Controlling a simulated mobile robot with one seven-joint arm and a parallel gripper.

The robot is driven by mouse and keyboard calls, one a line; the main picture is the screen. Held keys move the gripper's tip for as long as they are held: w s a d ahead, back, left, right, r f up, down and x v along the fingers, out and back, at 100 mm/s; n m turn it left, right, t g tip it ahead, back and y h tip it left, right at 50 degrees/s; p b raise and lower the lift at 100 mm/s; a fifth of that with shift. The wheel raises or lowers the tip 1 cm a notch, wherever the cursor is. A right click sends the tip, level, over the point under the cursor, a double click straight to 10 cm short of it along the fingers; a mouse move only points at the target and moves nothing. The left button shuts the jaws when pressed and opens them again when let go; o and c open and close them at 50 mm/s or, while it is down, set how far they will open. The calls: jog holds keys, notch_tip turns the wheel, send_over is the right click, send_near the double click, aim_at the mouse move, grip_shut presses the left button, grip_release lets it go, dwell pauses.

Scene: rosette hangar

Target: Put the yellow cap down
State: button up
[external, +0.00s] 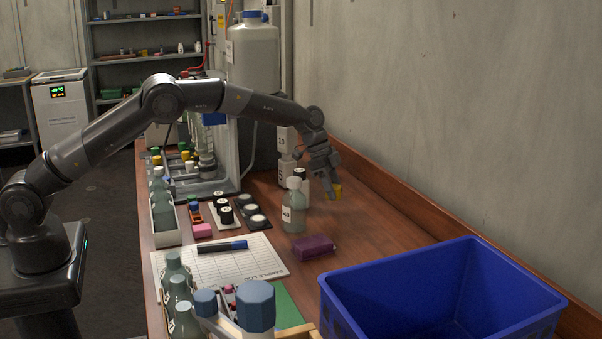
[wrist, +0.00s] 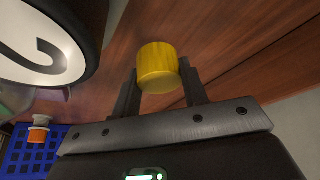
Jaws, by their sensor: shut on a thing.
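The yellow cap (wrist: 158,68) is a short cylinder held between the two fingers of my gripper (wrist: 160,92) in the wrist view. My gripper is shut on the cap. I cannot tell whether the cap touches the bench.
A purple block (external: 312,247) and a blue crate (external: 440,262) are nearer the camera. Bare bench lies right of the bottles.

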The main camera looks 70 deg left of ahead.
aim_at(337, 211)
jog(key=shift+f, duration=2)
jog(key=shift+f, duration=0.15)
jog(key=o, duration=0.9)
